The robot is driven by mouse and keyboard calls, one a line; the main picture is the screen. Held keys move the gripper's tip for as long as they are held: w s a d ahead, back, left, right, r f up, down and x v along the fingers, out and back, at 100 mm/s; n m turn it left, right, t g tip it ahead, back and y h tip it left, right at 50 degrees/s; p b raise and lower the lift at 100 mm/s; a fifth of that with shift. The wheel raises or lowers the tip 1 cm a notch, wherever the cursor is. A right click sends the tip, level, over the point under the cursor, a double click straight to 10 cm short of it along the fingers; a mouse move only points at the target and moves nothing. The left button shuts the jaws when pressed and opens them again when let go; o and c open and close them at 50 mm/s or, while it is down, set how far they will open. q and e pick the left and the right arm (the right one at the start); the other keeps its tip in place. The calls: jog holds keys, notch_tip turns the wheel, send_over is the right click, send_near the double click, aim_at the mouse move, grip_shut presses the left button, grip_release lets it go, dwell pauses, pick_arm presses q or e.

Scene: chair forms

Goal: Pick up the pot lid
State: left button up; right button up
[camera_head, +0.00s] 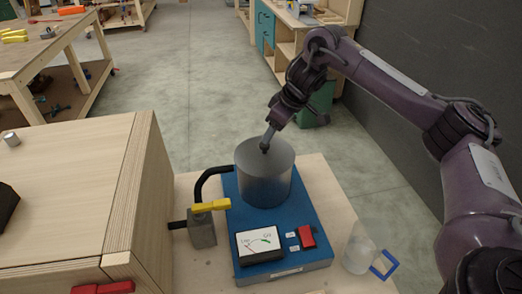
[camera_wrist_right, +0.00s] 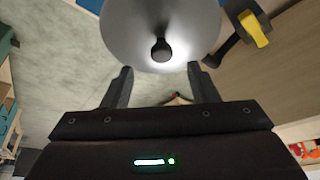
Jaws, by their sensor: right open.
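The grey metal pot (camera_head: 264,185) stands upright on a blue device. Its flat grey lid (camera_head: 250,153) is on top, with a small dark knob in the middle. My right gripper (camera_head: 268,138) comes down from the upper right, with its fingers just over the knob. In the right wrist view, the lid (camera_wrist_right: 130,35) is a round grey disc. Its black knob (camera_wrist_right: 161,50) lies just beyond the gap between the two open fingertips (camera_wrist_right: 160,72), about centred. Nothing is held. My left gripper is not in view.
The blue device (camera_head: 310,262) has a dial and a red switch. A valve with a yellow handle (camera_head: 210,206) and black pipe stands left of the pot. A clear jug with a blue handle (camera_head: 384,265) stands at right. A wooden box (camera_head: 75,185) rises at left.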

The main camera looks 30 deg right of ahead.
aim_at(265, 151)
jog(key=shift+a+f, duration=0.15)
jog(key=shift+f, duration=0.3)
jog(key=p+x, duration=0.1)
jog(key=x, duration=0.1)
jog(key=p+x, duration=0.1)
jog(key=x, duration=0.1)
jog(key=shift+w+a+f+p, duration=0.15)
jog(key=shift+w+a+p, duration=0.1)
jog(key=shift+w+p, duration=0.1)
jog(key=shift+f, duration=0.3)
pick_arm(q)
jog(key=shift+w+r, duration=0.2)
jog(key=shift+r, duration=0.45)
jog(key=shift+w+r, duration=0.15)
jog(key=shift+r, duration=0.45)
pick_arm(e)
jog(key=shift+r, duration=0.1)
grip_shut()
